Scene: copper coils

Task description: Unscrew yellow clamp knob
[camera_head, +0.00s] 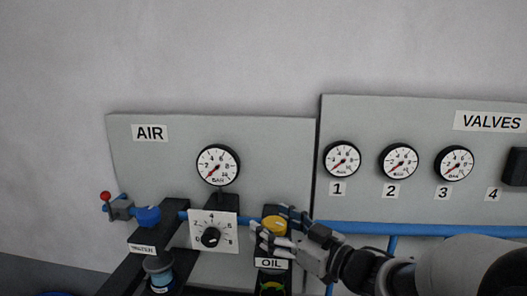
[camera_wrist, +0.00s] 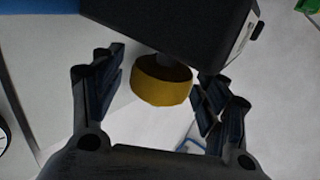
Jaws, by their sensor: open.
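The yellow clamp knob (camera_head: 273,224) is a short round cap on the black unit labelled OIL (camera_head: 272,263). In the wrist view the yellow knob (camera_wrist: 161,88) sits below a black block (camera_wrist: 170,30) on a short pale stem. My gripper (camera_head: 272,218) reaches in from the right at the knob, with its fingers on either side. In the wrist view my gripper (camera_wrist: 162,82) is open, one finger left and one right of the knob, with a visible gap on the left; the right finger is close, and contact cannot be told.
A black unit with a blue knob (camera_head: 148,216) and a square dial (camera_head: 212,232) stand left of the knob. A round gauge (camera_head: 218,165) is on the AIR panel (camera_head: 270,150) above. A blue pipe (camera_head: 400,228) runs along the right, below the numbered gauges.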

